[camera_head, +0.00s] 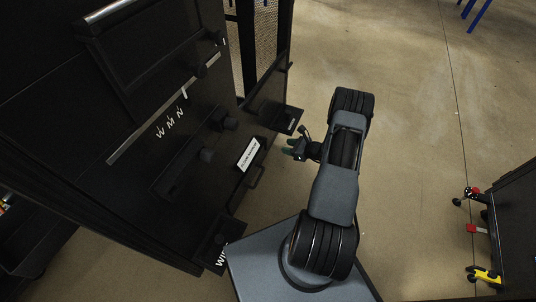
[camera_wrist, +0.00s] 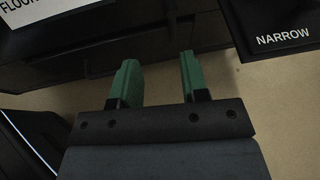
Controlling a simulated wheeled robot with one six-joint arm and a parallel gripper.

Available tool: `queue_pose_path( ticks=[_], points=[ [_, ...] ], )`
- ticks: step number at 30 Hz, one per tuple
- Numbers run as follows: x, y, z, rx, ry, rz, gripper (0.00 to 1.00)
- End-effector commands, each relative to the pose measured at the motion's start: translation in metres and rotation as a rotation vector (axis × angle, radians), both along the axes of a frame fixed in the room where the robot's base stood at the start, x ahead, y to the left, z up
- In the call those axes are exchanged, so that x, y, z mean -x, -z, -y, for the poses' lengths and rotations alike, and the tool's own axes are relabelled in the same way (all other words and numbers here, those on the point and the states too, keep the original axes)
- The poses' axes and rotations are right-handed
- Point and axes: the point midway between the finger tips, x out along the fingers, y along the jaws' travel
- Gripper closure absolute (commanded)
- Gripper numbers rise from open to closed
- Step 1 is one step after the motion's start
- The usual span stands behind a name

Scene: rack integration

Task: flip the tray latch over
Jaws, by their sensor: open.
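My gripper (camera_head: 290,148) is open and empty, at the right of the black rack's front. Its two green fingers (camera_wrist: 155,75) point toward a dark rack edge in the wrist view, with nothing between them. I cannot make out the tray latch for certain. A dark handle-like part (camera_head: 255,177) sticks out low on the rack front, below and left of my gripper, beside a white label (camera_head: 248,154). That label also shows in part in the wrist view (camera_wrist: 40,10), reading "FLOOR". I cannot tell whether my fingers touch the rack.
The black rack (camera_head: 130,90) fills the left, with several dark knobs. A black plate marked "NARROW" (camera_wrist: 283,40) juts out at right in the wrist view; it also shows in the head view (camera_head: 287,120). Another plate (camera_head: 218,245) juts out lower. Open floor (camera_head: 420,130) lies right.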

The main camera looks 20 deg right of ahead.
Motion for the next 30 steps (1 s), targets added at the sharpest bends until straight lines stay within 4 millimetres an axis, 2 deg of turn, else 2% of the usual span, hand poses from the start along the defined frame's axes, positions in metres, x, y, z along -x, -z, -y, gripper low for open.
queue_pose_path(
  ticks=[1,6,11,22,30],
  points=[
    [0.003,0.019,0.005,-0.019,0.035,-0.008,0.59],
    [0.001,0.042,0.009,-0.048,0.095,-0.018,0.59],
    [-0.017,0.054,-0.002,-0.052,0.101,-0.020,0.59],
    [-0.072,0.080,-0.035,-0.050,0.099,-0.018,0.59],
    [-0.096,0.090,-0.049,-0.051,0.101,-0.019,0.59]
  ],
)
